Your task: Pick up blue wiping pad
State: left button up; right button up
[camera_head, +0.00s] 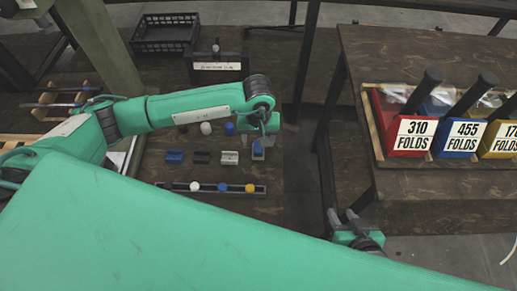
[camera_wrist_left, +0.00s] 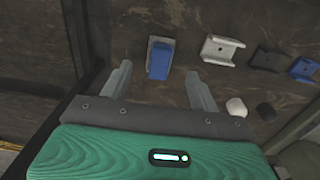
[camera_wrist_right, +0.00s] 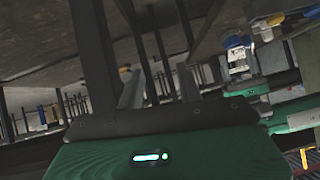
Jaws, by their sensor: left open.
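The blue wiping pad (camera_wrist_left: 159,64) sits on a light grey piece on the dark wooden board, upper middle of the left wrist view. It also shows in the head view (camera_head: 257,149), partly hidden by my left gripper. My left gripper (camera_wrist_left: 155,78) is open and empty above the board, with the pad between and beyond its fingertips. In the head view my left gripper (camera_head: 262,140) is right over the pad. My right gripper (camera_head: 344,217) is open and empty, low beside the right table. The right wrist view (camera_wrist_right: 158,82) shows nothing between its fingers.
A white channel piece (camera_head: 229,157), a black one (camera_head: 202,157) and a blue one (camera_head: 174,156) lie left of the pad. A rail with coloured knobs (camera_head: 240,189) is in front. Labelled bins (camera_head: 405,137) stand on the right table (camera_head: 440,187). A black crate (camera_head: 165,46) is behind.

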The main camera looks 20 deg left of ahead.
aim_at(258, 146)
pick_arm(q)
notch_tip(258, 146, down, 5)
jog(key=shift+w+f+b, duration=0.15)
jog(key=shift+b, duration=0.2)
pick_arm(e)
jog(key=shift+w+a+t+y, duration=0.2)
jog(key=shift+a+t+y, duration=0.25)
jog(key=shift+a, duration=0.2)
pick_arm(q)
jog(key=c, duration=1.1)
jog(key=shift+o, duration=0.2)
pick_arm(e)
jog(key=shift+r, duration=0.1)
